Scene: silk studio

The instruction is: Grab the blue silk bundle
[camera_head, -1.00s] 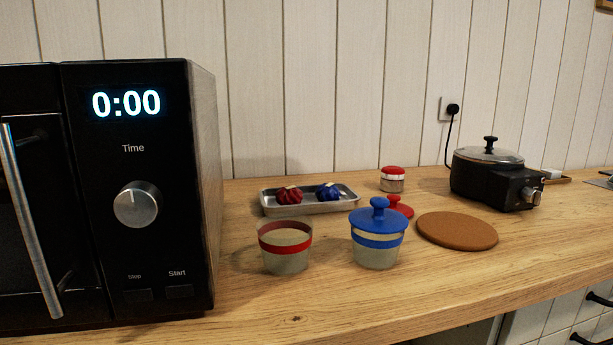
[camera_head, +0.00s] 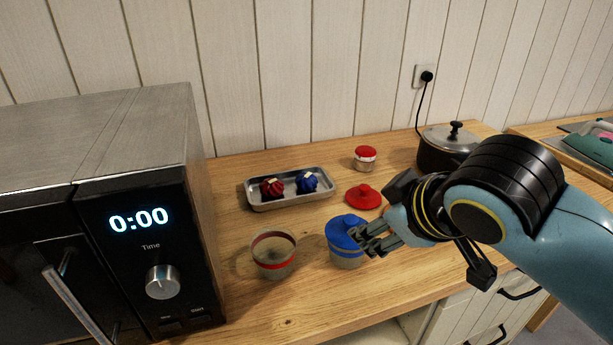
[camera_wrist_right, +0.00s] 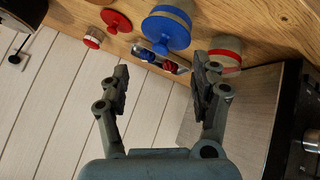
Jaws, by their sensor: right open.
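The blue silk bundle (camera_head: 307,182) sits in a metal tray (camera_head: 262,207) by the back wall, with the red silk bundle (camera_head: 271,187) to its left. In the right wrist view the blue bundle (camera_wrist_right: 145,55) shows small, beyond my fingers, with the tray (camera_wrist_right: 180,70) around it. My right gripper (camera_head: 372,236) is in front of the tray, by the blue-lidded jar (camera_head: 345,258). In the right wrist view my right gripper (camera_wrist_right: 163,82) is open and empty. My left gripper is not in view.
An open red-banded jar (camera_head: 273,262) stands left of the blue-lidded jar. A red lid (camera_head: 363,197) and a small red-capped jar (camera_head: 365,158) stand right of the tray. The microwave (camera_head: 150,230) blocks the left. A pot (camera_head: 445,150) stands at the back right.

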